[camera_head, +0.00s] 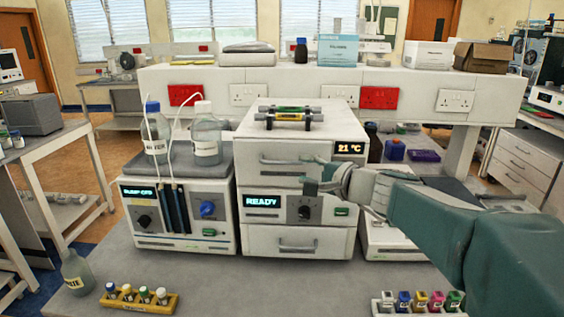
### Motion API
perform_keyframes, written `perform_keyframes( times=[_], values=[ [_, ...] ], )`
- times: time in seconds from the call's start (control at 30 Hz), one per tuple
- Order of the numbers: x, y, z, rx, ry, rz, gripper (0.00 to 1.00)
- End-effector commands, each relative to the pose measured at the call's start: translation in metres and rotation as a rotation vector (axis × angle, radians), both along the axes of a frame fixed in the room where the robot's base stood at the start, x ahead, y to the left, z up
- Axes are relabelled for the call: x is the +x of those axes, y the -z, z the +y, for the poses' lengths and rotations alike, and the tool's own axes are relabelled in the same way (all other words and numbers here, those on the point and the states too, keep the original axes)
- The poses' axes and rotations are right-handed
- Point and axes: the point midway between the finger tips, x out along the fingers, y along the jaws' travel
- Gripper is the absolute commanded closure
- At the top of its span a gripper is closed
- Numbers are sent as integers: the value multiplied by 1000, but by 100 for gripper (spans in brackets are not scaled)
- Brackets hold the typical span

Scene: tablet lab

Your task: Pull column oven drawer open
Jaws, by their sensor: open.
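The column oven (280,140) is the upper white unit of the stack in the middle of the bench, with a 21 °C display at its upper right. Its drawer front carries a horizontal handle (283,161). The drawer looks flush with the unit. My gripper (318,178) is open at the right part of the oven front, close to the right end of the handle and slightly below it. I cannot tell whether a finger touches the handle. My gripper and arm hide the lower right of the oven front.
Below the oven are a READY module (262,214) with a knob and another drawer handle (297,246). A pump unit (180,225) with bottles stands left. Vial racks sit at front left (138,303) and front right (415,313). The bench between the racks is clear.

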Motion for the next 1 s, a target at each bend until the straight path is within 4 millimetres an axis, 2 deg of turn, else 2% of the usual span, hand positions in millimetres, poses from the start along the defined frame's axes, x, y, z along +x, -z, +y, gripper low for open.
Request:
perform_keyframes(
  times=[0.2,0.4,0.77,0.8,0.87,0.9,1.0],
  values=[
    [30,7,29,0,-3,2,52],
    [49,11,48,0,-2,1,52],
    [55,12,53,-1,0,1,52],
    [55,12,53,-1,0,1,56],
    [55,12,53,-1,0,1,83],
    [55,12,53,-1,0,1,100],
    [54,12,53,-1,0,1,100]
  ],
)
